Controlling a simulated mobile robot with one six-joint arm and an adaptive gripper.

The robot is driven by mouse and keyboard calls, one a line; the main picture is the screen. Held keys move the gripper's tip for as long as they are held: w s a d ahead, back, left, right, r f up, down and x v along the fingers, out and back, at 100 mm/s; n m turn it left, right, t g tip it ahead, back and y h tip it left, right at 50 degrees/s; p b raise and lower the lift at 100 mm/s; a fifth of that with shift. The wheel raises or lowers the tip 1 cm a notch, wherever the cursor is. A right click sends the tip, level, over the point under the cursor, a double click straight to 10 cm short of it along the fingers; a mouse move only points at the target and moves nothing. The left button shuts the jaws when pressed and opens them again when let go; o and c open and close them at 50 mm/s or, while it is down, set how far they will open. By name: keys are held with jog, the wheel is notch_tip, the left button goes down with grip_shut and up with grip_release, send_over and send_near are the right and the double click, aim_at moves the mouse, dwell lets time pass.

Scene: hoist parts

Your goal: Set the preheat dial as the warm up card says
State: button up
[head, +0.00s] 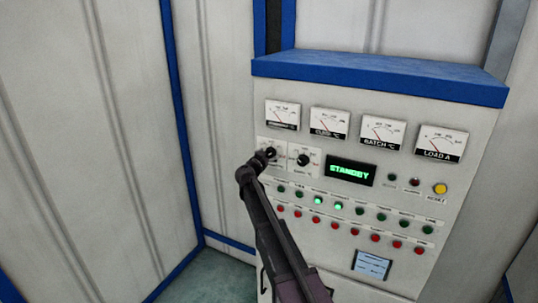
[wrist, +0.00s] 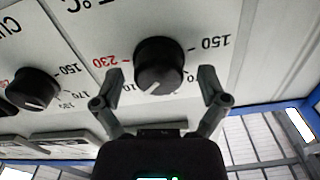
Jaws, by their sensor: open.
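A black round dial (wrist: 160,62) with a white pointer line sits on a white plate in the wrist view, where the markings appear upside down. 150 and a red 230 are readable; the pointer aims down and slightly left in that view. My gripper (wrist: 159,75) is open, with one finger on each side of this dial; whether they touch it I cannot tell. In the head view my gripper (head: 267,155) covers most of this left dial. A blue-edged card (head: 373,265) is low on the panel; its text is too small to read, as are the dial labels.
A second black dial (head: 303,160) is close on the right, and shows at left in the wrist view (wrist: 33,88). A green STANDBY display (head: 350,171), several gauges, lamps and a yellow button (head: 440,188) share the panel. A wall stands left of the cabinet.

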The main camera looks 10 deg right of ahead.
jog(key=shift+w+d, duration=0.1)
jog(key=c, duration=1.2)
jog(key=shift+o, duration=0.3)
jog(key=shift+r+n, duration=0.1)
jog(key=shift+n, duration=0.3)
jog(key=n, duration=0.4)
jog(key=shift+w, duration=0.15)
jog(key=n, duration=0.5)
jog(key=shift+w+a, duration=0.1)
jog(key=shift+a, duration=0.1)
